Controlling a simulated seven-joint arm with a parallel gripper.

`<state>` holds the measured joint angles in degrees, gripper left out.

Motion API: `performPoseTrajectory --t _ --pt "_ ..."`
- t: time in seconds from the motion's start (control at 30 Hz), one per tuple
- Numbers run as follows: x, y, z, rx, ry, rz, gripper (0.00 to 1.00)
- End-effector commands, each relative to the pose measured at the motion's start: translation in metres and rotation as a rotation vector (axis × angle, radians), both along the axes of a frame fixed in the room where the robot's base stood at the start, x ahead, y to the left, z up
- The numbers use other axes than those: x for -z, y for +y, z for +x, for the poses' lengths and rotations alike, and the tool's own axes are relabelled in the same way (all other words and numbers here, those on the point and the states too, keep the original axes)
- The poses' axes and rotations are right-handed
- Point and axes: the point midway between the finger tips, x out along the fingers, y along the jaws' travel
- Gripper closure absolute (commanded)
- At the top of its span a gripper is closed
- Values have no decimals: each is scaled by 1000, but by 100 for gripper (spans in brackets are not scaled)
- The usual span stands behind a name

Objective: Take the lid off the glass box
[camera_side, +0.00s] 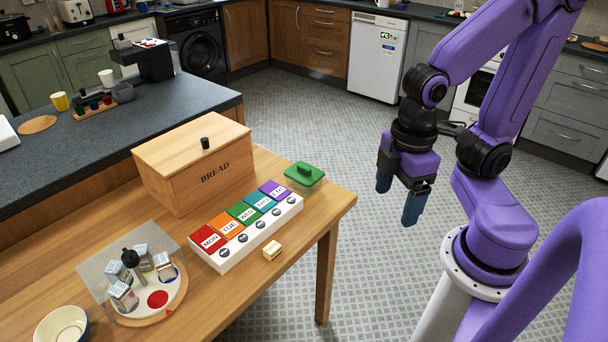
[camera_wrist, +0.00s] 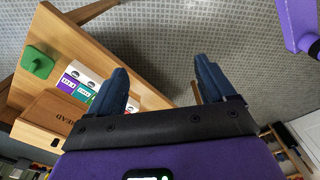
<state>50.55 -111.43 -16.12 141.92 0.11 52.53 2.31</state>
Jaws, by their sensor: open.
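The glass box (camera_side: 318,184) stands at the back right corner of the wooden table. It is small and clear, with a green lid (camera_side: 303,177) on top that has a raised green handle. In the wrist view the green lid (camera_wrist: 37,62) shows at the far left; the glass below it is hard to make out. My gripper (camera_side: 398,200) is open and empty, held over the floor to the right of the table, apart from the box. Its two blue fingers (camera_wrist: 160,75) are spread wide in the wrist view.
A wooden bread box (camera_side: 180,170) and a row of coloured day boxes (camera_side: 245,245) stand left of the glass box. A small pale block (camera_side: 272,250) lies near the table's edge. A round board (camera_side: 150,318) with shakers is at front left.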

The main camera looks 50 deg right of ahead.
Motion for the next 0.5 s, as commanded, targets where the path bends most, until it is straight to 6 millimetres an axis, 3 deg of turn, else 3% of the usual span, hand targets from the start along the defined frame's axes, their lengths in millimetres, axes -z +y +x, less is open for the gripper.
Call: performPoseTrajectory --t 0.3,0.5 --pt "-8 18 87 560 10 -3 17" --pt "-9 13 150 948 18 -3 17"
